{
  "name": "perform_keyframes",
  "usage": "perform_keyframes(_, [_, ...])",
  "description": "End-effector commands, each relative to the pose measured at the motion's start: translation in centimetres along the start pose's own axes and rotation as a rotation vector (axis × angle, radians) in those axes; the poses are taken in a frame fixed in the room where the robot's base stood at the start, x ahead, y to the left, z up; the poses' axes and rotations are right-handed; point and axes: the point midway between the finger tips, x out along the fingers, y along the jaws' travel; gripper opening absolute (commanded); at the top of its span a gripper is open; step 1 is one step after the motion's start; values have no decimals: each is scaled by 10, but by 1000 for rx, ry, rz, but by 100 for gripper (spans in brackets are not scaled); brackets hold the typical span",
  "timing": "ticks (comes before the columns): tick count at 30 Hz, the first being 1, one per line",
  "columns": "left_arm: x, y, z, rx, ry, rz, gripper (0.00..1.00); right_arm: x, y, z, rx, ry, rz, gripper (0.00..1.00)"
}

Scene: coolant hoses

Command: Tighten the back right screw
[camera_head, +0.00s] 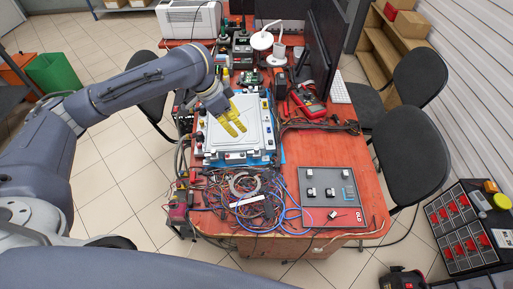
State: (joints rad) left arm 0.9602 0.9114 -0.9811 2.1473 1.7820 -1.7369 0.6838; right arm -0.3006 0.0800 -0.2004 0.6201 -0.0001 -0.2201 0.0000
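A light grey box-like unit (255,140) with a raised lid lies on the table, over a blue sheet. Small fittings show along its edges, but the screws are too small to make out, and the back right one cannot be told apart. My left gripper (236,130) has yellow fingers and comes in from the upper left. Its fingers are over the middle of the unit's lid. The two fingers look close together; whether they are open or shut, or touch the lid, cannot be told. My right gripper is not in view.
Tangled cables (240,190) lie in front of the unit. A grey panel (318,212) with small parts is at the table's front right. A red multimeter (308,104), monitors (322,50) and a white lamp (262,41) stand behind. Black chairs (408,155) are at the right.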

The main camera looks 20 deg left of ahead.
Motion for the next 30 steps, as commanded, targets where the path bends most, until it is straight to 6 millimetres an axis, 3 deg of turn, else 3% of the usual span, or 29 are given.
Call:
perform_keyframes(5, [21,2,0,-1,-2,5,40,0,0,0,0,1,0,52])
perform_keyframes(21, [119,2,0,-2,0,4,40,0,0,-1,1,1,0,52])
perform_keyframes(30, [156,1,-1,-2,2,3,40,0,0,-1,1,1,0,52])
